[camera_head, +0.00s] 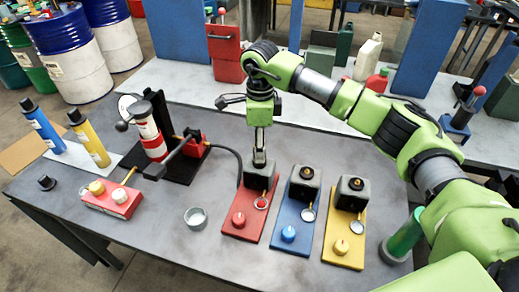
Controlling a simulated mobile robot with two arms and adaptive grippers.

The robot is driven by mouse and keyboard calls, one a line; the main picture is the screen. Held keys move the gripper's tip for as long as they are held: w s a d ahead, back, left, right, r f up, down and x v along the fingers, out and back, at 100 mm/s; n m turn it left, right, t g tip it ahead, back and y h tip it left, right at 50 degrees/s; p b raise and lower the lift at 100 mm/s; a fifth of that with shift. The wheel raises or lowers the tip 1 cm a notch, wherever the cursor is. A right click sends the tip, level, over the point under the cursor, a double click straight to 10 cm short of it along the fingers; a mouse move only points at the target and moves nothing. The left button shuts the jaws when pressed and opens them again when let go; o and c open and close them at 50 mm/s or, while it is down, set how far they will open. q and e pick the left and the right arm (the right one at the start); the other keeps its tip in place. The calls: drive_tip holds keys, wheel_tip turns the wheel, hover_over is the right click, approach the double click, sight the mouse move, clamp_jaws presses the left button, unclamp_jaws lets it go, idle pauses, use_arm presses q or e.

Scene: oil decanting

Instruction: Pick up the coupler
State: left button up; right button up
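My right gripper (259,160) points down over the red station (241,222), close to its dark block. Its fingers look narrow from this side; I cannot tell whether they are open or shut on something. A black hose (233,154) curves from the red-and-white pump (150,132) to the red station beside the gripper. The coupler is not clearly distinguishable; the hose's end by the gripper is too small to make out. My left gripper is not in view.
A blue station (292,240) and a yellow station (344,246) stand right of the red one. A small metal cup (196,217), a red box (112,199) and blue and yellow bottles (90,143) are left. A green cylinder (403,238) stands under my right arm.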

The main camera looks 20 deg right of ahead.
clamp_jaws()
